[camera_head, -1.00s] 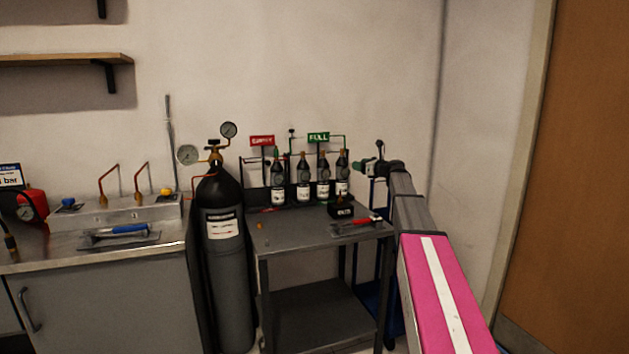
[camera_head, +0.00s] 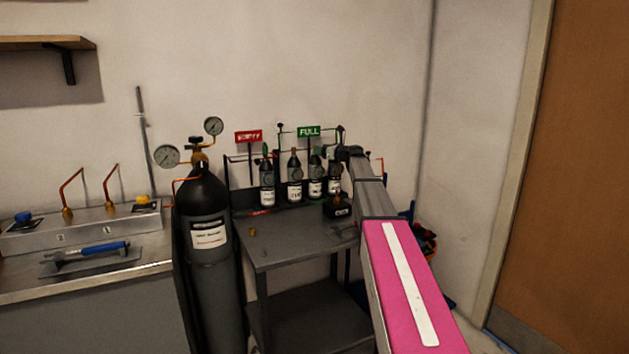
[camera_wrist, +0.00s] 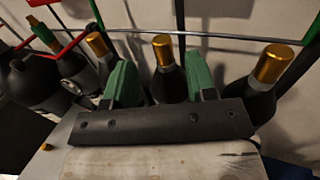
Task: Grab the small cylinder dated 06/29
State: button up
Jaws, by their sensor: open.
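Several small dark cylinders with white labels stand in a row at the back of the grey cart in the head view: a left one (camera_head: 267,185), a second (camera_head: 294,182), a third (camera_head: 315,180) and a right one (camera_head: 334,178), partly hidden by my arm. The dates are too small to read. My gripper (camera_wrist: 159,65) is open, its two green fingers pointing toward the row. In the wrist view a gold-topped cylinder (camera_wrist: 168,82) shows between the fingers, beyond them; I cannot tell if they touch it. Other gold-topped cylinders stand left (camera_wrist: 98,45) and right (camera_wrist: 262,92).
A red sign (camera_head: 248,136) and a green FULL sign (camera_head: 309,131) stand above the rack. A black box (camera_head: 337,207) sits on the cart top (camera_head: 285,240). A large black gas cylinder (camera_head: 208,270) with gauges stands left of the cart. A rail (camera_wrist: 220,40) runs behind the small cylinders.

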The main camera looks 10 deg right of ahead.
jog(key=x, duration=0.6)
jog(key=shift+w+r, duration=0.25)
jog(key=shift+w, duration=0.05)
grip_shut()
dwell(1.2)
